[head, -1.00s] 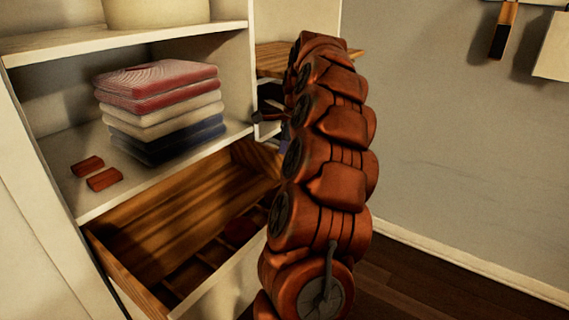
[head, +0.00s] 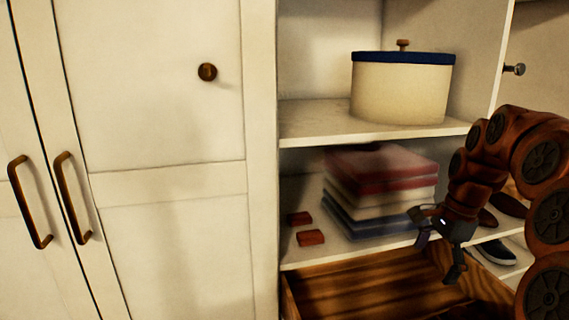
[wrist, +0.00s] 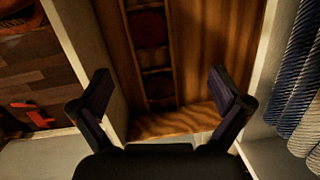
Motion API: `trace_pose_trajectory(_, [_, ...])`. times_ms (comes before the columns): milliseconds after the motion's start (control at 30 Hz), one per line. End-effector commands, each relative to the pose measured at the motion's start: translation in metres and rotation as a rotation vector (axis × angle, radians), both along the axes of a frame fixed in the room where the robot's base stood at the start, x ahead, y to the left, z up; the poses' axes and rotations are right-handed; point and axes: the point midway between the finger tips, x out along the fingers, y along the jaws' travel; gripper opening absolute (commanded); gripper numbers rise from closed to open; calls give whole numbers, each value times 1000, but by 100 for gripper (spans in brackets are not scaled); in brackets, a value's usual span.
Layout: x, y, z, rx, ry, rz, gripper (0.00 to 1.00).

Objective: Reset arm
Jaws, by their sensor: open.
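My gripper (head: 438,255) is open and empty in the head view, in front of the shelf and above the open wooden drawer. My arm curves in from the right edge. In the wrist view, the two dark fingers of my gripper (wrist: 162,100) are spread apart with nothing between them. Beyond them lies the wooden drawer (wrist: 215,50), with dark round items in its narrow compartments.
A stack of folded cloths (head: 380,190) sits on the shelf close to my gripper. Two small red blocks (head: 310,238) lie left of it. A lidded cream pot (head: 400,90) stands above. The open drawer (head: 360,287) juts out below. Closed cabinet doors (head: 165,110) fill the left.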

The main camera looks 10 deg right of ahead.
Motion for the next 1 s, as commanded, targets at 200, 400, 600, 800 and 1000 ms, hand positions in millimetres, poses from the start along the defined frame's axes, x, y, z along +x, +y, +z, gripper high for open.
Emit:
trace_pose_trajectory(200, [-29,85,57,-31,-5,400,100])
trace_pose_trajectory(400, [-73,144,88,-53,-1,738,100])
trace_pose_trajectory(600, [-126,186,111,-64,14,1050,100])
trace_pose_trajectory(800, [-185,210,128,-67,28,1331,100])
trace_pose_trajectory(1000, [-228,218,134,-58,40,1526,100])
